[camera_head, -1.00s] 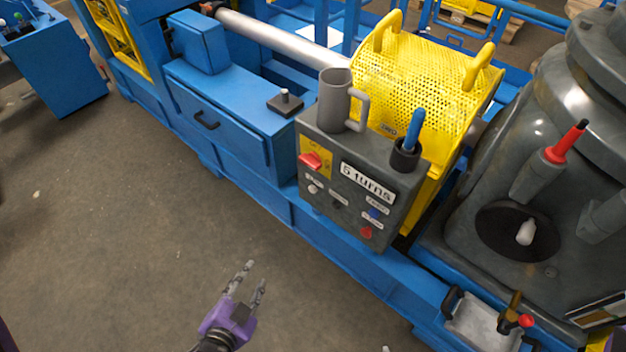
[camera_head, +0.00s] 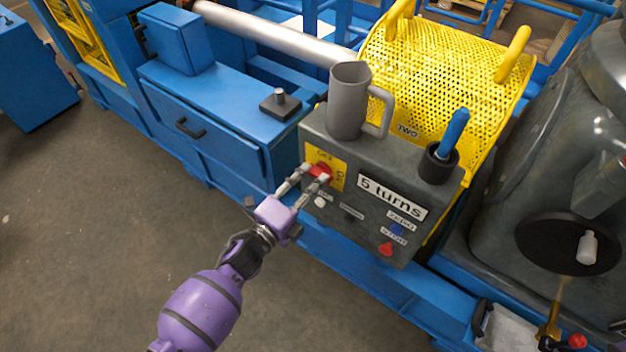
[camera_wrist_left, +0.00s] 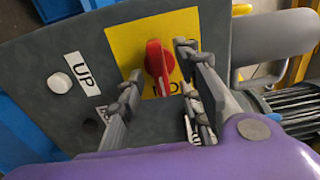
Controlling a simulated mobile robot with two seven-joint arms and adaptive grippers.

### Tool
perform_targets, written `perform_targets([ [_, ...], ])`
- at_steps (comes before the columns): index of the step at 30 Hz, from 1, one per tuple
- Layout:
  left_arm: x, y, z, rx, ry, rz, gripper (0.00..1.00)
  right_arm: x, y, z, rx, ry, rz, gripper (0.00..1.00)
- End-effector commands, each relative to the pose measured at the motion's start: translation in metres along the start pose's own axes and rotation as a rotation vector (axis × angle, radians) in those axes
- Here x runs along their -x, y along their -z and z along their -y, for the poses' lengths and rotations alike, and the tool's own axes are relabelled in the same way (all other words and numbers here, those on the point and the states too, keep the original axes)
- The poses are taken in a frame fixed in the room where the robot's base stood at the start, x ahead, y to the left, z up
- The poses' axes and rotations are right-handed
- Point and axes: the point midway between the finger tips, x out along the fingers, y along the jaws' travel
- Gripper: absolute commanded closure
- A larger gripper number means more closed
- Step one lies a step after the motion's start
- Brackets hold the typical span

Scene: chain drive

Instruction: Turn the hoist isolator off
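The hoist isolator is a red rotary knob (camera_head: 321,169) on a yellow plate (camera_head: 337,181), at the upper left of a grey control box. In the left wrist view the knob (camera_wrist_left: 156,60) stands out from its yellow plate (camera_wrist_left: 122,42); the plate's lettering is partly covered. My left gripper (camera_head: 316,174) is at the plate, with its fingers apart. In the left wrist view, one finger of the gripper (camera_wrist_left: 160,65) is on each side of the knob. I cannot tell whether either finger touches it. My right gripper is not in view.
The grey control box (camera_head: 350,222) carries a "5 turns" label, several buttons, a grey mug (camera_head: 347,105) and a black cup (camera_head: 438,165) holding a blue-handled tool (camera_head: 453,132). A yellow perforated guard (camera_head: 440,75) stands behind. Open floor (camera_head: 90,230) lies at left.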

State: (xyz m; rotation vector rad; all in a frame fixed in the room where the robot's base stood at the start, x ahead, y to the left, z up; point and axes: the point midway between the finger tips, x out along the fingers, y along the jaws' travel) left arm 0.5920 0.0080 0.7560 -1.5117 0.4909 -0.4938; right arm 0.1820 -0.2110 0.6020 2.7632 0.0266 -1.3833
Motion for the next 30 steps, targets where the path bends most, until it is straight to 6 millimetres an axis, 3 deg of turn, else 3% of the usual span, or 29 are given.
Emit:
perform_targets([
  [4,-0.0102,0.0004,-0.0002,0.002,-0.001,0.0,0.67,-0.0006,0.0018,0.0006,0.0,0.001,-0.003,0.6],
  [12,-0.0114,0.0003,-0.0004,0.002,-0.001,0.0,0.67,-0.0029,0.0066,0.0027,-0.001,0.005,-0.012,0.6],
  [20,-0.0111,0.0002,-0.0005,0.002,-0.001,0.001,1.0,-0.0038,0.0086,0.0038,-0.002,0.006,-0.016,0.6],
  [30,-0.0111,0.0001,-0.0001,0.026,-0.001,0.001,1.0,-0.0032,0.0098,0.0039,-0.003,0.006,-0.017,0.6],
])
